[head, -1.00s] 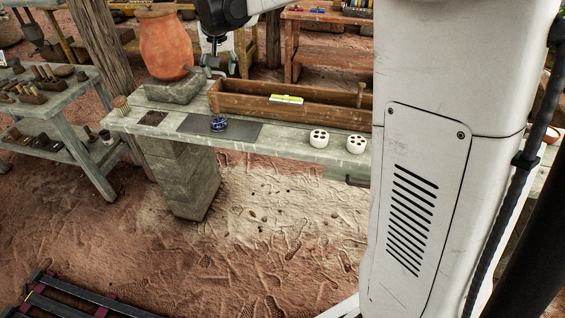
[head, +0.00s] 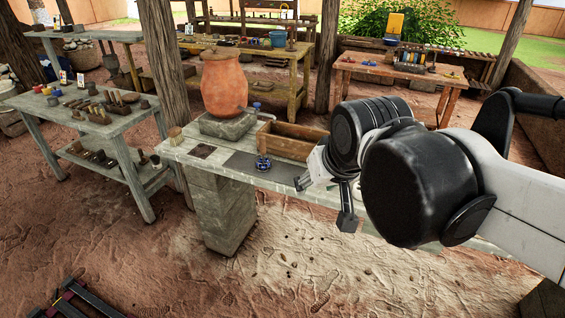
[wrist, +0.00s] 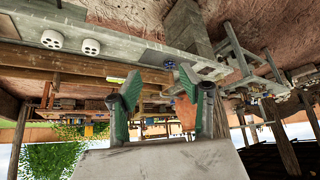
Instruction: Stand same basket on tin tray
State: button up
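My gripper (head: 323,203) hangs over the front edge of the grey bench in the head view, its two fingers spread apart. In the wrist view my gripper (wrist: 158,95) is open, with green-faced fingers and nothing between them. A flat dark grey sheet (head: 236,164), possibly the tin tray, lies on the bench, left of my gripper. A blue and white patterned object (head: 263,163) sits on this sheet; it also shows in the wrist view (wrist: 168,64). I cannot tell which thing is the basket.
An orange clay jar (head: 224,83) stands on a stone block behind the sheet. A long wooden trough (head: 290,143) lies along the bench's back. White holed cups (wrist: 88,47) show in the wrist view. A side table (head: 90,112) holds small tools at left.

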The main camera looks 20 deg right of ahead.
jog(key=s+f, duration=0.3)
jog(key=s, duration=0.2)
jog(key=shift+s+f, duration=0.3)
jog(key=shift+f, duration=0.05)
dwell(1.2)
